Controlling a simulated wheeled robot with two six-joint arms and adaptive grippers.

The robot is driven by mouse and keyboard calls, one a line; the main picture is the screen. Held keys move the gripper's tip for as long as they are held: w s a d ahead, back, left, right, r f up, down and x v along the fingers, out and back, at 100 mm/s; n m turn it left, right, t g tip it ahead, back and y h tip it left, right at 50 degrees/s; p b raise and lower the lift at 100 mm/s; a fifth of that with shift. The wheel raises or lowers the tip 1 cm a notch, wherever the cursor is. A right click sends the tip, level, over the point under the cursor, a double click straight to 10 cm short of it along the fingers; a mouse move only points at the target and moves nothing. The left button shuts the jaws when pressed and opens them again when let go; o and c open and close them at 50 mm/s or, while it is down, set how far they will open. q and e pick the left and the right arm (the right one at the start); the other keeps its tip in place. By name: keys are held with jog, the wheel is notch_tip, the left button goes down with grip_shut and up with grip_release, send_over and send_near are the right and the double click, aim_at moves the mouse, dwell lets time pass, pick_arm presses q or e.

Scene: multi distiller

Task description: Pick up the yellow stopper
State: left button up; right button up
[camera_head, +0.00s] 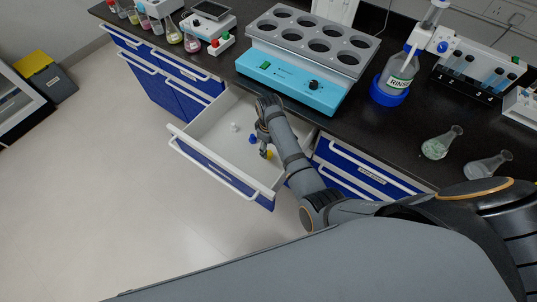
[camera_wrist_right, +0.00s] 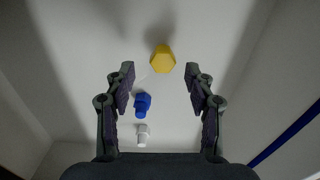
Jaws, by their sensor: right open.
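The yellow stopper (camera_wrist_right: 163,58) lies on the drawer floor in the right wrist view, just beyond and between the open fingertips. In the head view the yellow stopper (camera_head: 269,155) shows beside my right gripper (camera_head: 262,148), inside the open drawer. My right gripper (camera_wrist_right: 165,80) is open and empty, with its fingers apart over the drawer. A blue stopper (camera_wrist_right: 142,104) and a white stopper (camera_wrist_right: 142,134) lie nearer the palm in the wrist view. In the head view they show as blue (camera_head: 252,139) and white (camera_head: 234,127). My left gripper is not in view.
The open drawer (camera_head: 190,140) has white walls around my right gripper. A blue multi-hole heating unit (camera_head: 290,75) stands on the black bench above it. A rinse bottle (camera_head: 397,75) and flasks (camera_head: 436,148) stand to the right.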

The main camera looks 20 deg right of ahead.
aim_at(269, 153)
jog(key=f, duration=0.4)
jog(key=shift+s+a+f, duration=0.1)
jog(key=shift+s, duration=0.1)
jog(key=shift+f, duration=0.25)
jog(key=c, duration=0.4)
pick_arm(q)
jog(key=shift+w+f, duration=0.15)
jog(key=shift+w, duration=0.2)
pick_arm(e)
jog(key=c, duration=0.4)
